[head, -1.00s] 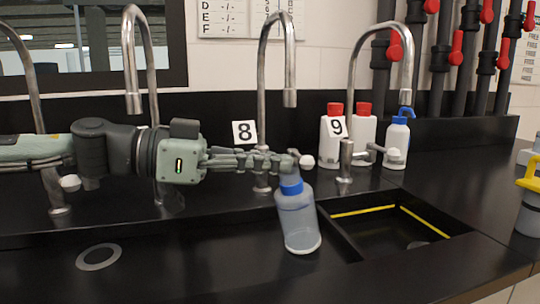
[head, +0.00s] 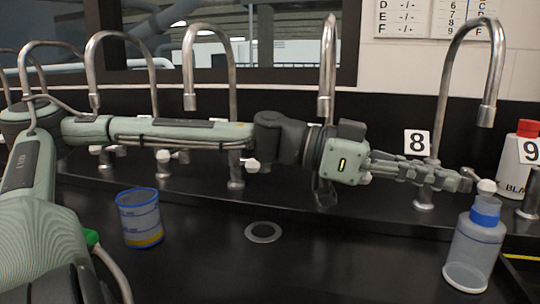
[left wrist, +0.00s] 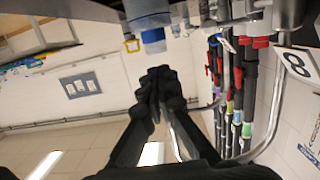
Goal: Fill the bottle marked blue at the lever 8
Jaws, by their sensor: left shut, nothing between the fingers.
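The translucent bottle with a blue collar (head: 474,252) stands upright on the dark counter at the right of the head view, below the curved spout of tap 8 (head: 487,110) in the picture. Its blue neck shows at the top of the left wrist view (left wrist: 148,15). The number 8 sign (head: 417,142) stands behind my left gripper (head: 468,181). That gripper is shut and empty, at the lever's white knob (head: 487,187), just above and left of the bottle neck. Its fingers hide most of the lever; I cannot tell whether they touch. The water level is unclear. My right gripper is out of view.
A blue-rimmed beaker (head: 140,218) stands on the counter at left. A round drain (head: 263,232) lies in the middle. Several taps line the back wall. The counter's front middle is clear.

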